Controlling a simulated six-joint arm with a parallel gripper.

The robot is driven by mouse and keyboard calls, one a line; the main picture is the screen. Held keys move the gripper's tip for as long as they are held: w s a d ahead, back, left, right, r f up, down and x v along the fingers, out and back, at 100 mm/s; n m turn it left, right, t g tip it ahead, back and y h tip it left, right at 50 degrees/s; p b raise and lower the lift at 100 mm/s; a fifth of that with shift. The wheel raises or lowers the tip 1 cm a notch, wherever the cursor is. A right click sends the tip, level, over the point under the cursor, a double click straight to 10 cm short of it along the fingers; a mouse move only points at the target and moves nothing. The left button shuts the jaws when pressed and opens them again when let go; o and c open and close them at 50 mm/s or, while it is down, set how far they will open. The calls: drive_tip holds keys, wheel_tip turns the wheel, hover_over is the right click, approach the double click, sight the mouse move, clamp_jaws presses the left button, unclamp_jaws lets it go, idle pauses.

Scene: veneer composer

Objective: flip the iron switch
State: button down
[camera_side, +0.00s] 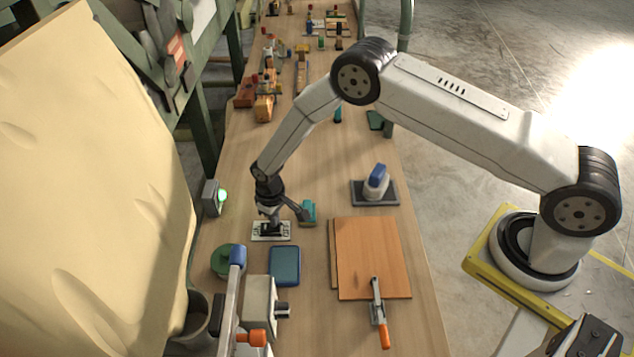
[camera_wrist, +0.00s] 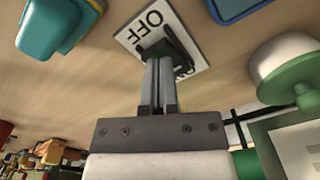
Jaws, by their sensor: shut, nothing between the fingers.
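The switch is a white plate (camera_side: 257,233) on the wooden bench with a dark lever or rocker in its middle. In the wrist view the plate (camera_wrist: 133,36) carries the word OFF and a partly hidden ON, and the dark rocker (camera_wrist: 178,43) stands between them. My gripper (camera_wrist: 159,61) has its two fingers together and empty, with the tips right at the rocker. I cannot tell whether they touch it. In the side view my gripper (camera_side: 270,222) points down onto the plate. The blue-and-white iron (camera_side: 376,182) stands on a dark pad (camera_side: 389,198) to the right.
A lit green lamp (camera_side: 222,195) is left of the switch. A teal object (camera_side: 309,213) lies close on its right. A blue-teal block (camera_side: 284,266) and a green round thing (camera_side: 222,262) lie in front.

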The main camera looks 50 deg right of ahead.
drive_tip(key=shift+f, duration=0.45)
idle(0.5)
drive_tip(key=shift+r, duration=3.5)
drive_tip(key=shift+d+r, duration=0.25)
drive_tip(key=shift+r, duration=0.3)
drive_tip(key=s+d+r+m+t, duration=0.1)
drive_tip(key=s+d+r, duration=0.4)
drive_tip(key=s+r, duration=0.4)
drive_tip(key=s+d+r+m+t, duration=0.1)
drive_tip(key=s+d+r+m, duration=0.1)
drive_tip(key=s+d+r, duration=0.4)
drive_tip(key=s+r, duration=0.3)
drive_tip(key=s, duration=0.3)
drive_tip(key=shift+s+r+t, duration=0.3)
drive_tip(key=shift+s, duration=0.1)
